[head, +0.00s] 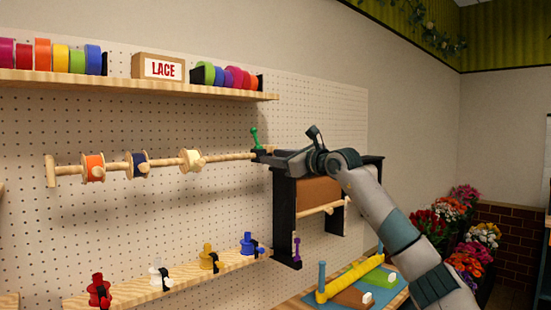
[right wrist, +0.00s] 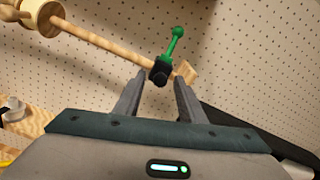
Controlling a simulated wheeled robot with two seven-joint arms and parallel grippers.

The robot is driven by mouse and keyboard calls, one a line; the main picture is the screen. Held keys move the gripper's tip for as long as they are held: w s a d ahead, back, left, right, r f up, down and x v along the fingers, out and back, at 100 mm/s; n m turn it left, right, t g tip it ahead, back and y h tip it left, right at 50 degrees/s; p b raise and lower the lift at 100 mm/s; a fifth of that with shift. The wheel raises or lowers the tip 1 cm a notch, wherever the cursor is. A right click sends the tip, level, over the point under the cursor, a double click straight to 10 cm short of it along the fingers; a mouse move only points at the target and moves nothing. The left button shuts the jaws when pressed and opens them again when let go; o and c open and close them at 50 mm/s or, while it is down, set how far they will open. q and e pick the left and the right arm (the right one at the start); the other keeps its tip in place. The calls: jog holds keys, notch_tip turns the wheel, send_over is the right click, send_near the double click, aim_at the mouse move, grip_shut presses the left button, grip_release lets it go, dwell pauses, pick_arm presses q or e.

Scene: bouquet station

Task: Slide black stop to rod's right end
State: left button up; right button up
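A wooden rod (head: 225,156) runs along the pegboard with several spools on it. The black stop (right wrist: 159,73) with a green lever (right wrist: 174,42) sits on the rod close to its right end (right wrist: 187,72). In the head view the green lever (head: 254,138) stands upright over the rod. My right gripper (head: 265,156) reaches in from the right at the stop. In the right wrist view its fingertips (right wrist: 161,78) are apart on either side of the stop, with a gap showing on the right. The stop's contact with the left finger is unclear. My left gripper is out of view.
A ribbon shelf (head: 180,86) with a LACE box (head: 158,67) runs above the rod. A lower shelf (head: 190,280) holds several coloured pieces. A black-framed holder (head: 285,215) stands below my right arm. Flowers (head: 465,235) are at the right.

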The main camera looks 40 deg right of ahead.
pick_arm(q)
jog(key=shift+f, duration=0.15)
pick_arm(e)
jog(key=shift+s, duration=0.15)
